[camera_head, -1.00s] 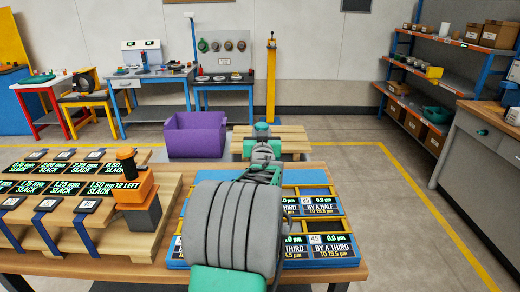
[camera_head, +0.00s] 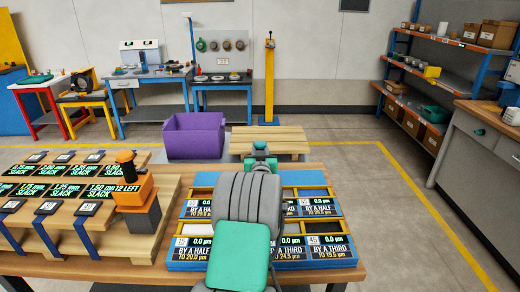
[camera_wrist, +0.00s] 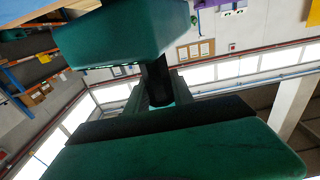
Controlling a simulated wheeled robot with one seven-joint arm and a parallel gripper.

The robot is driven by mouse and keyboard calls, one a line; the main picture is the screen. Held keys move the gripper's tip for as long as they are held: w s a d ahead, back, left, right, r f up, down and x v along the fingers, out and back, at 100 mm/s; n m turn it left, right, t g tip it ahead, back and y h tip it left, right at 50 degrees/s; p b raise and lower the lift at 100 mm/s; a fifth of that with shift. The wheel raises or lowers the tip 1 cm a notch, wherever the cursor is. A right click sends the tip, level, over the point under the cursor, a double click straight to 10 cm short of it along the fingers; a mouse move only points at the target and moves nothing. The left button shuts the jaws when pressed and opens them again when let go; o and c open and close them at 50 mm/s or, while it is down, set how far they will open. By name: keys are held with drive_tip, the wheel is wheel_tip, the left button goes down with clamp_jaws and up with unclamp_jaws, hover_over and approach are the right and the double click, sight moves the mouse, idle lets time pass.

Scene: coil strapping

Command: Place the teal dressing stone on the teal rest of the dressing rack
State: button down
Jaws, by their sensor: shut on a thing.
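My arm reaches away over the blue rack-like tray (camera_head: 190,265) on the bench. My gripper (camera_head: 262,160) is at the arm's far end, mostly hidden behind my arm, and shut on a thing. A teal piece shows there, but I cannot tell stone from gripper housing. The wrist view has two large teal shapes with a dark cylinder between them, too close to identify. The tray has yellow-edged compartments and "BY A HALF" and "BY A THIRD" labels. A teal rest cannot be made out; my arm covers the tray's middle.
A wooden stand (camera_head: 100,240) with blue straps, "SLACK" labels and an orange-black tool (camera_head: 135,190) is close on the left. A purple bin (camera_head: 195,135) and a low wooden platform (camera_head: 285,140) are beyond the bench. The floor to the right is free.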

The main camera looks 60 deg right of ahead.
drive_tip(key=c, duration=1.1)
unclamp_jaws()
drive_tip(key=shift+r+p, duration=0.2)
drive_tip(key=shift+p, duration=0.1)
drive_tip(key=shift+s+a+f, duration=0.15)
drive_tip(key=shift+s+a, duration=0.05)
drive_tip(key=shift+a, duration=0.1)
drive_tip(key=b+v, duration=0.2)
drive_tip(key=v, duration=0.9)
drive_tip(key=shift+a, duration=0.2)
